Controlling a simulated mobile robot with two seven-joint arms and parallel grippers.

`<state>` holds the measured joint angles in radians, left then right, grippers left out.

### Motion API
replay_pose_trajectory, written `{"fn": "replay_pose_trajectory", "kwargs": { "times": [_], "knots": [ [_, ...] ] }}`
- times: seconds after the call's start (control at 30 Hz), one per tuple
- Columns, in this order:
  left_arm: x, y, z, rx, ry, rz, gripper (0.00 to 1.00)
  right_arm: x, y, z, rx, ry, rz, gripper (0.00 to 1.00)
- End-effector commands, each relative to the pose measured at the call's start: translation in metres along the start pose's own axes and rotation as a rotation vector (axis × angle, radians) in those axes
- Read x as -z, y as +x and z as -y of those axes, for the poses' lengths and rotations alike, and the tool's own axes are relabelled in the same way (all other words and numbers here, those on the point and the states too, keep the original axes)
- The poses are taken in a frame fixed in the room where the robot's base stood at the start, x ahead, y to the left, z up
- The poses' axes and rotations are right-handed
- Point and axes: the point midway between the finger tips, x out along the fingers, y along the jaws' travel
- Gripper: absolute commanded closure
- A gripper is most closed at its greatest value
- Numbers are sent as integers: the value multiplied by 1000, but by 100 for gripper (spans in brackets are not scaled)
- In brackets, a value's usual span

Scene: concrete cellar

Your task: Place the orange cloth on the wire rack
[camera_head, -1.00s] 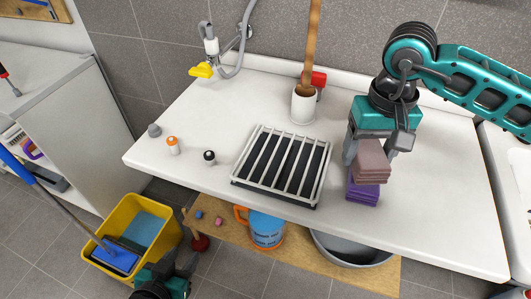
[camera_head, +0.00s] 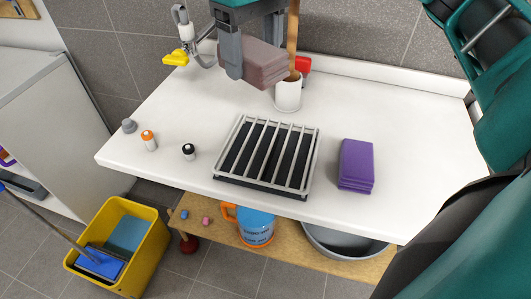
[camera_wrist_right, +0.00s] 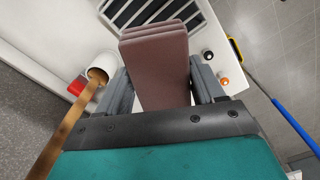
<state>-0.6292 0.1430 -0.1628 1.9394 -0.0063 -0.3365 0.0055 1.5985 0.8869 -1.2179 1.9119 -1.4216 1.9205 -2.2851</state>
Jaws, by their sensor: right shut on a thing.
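A folded brownish-pink cloth (camera_head: 262,66) is held in the air by my right gripper (camera_head: 250,58), above the back part of the white counter. In the right wrist view the cloth (camera_wrist_right: 160,72) sits between the two fingers of the right gripper (camera_wrist_right: 160,85). The wire rack (camera_head: 266,153), with pale bars over a dark base, lies on the counter, apart from the cloth; its slats (camera_wrist_right: 150,12) also show in the wrist view. A folded purple cloth (camera_head: 356,165) lies right of the rack. I see no clearly orange cloth. My left gripper is not in view.
A white pot (camera_head: 287,97) with a wooden handle stands behind the rack, by a red object (camera_head: 302,65). An orange-capped bottle (camera_head: 149,141) and a black-capped bottle (camera_head: 189,152) stand left of the rack. Counter (camera_head: 420,150) right of the purple cloth is clear.

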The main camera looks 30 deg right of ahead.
Motion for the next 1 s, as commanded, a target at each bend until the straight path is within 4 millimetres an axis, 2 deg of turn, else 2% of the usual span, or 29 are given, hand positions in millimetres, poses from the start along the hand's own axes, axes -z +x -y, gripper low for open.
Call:
{"fn": "replay_pose_trajectory", "kwargs": {
  "times": [0.1,0.2,0.3,0.37,0.47,0.6,0.8,1.0],
  "knots": [
    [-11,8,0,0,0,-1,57,-14,-26,-5,-1,-55,-9,62],
    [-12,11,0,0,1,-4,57,-24,-41,-6,0,-90,-8,62],
    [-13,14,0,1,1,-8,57,-30,-47,-7,2,-112,-5,62],
    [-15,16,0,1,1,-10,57,-32,-42,-7,2,-118,-2,62],
    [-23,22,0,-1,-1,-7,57,-32,-20,-7,3,-120,1,62],
    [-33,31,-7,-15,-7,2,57,-32,20,-7,4,-118,3,62],
    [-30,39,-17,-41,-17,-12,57,-32,70,-6,5,-117,2,62],
    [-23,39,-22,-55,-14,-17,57,-32,99,-7,2,-116,-2,62]
  ]
}}
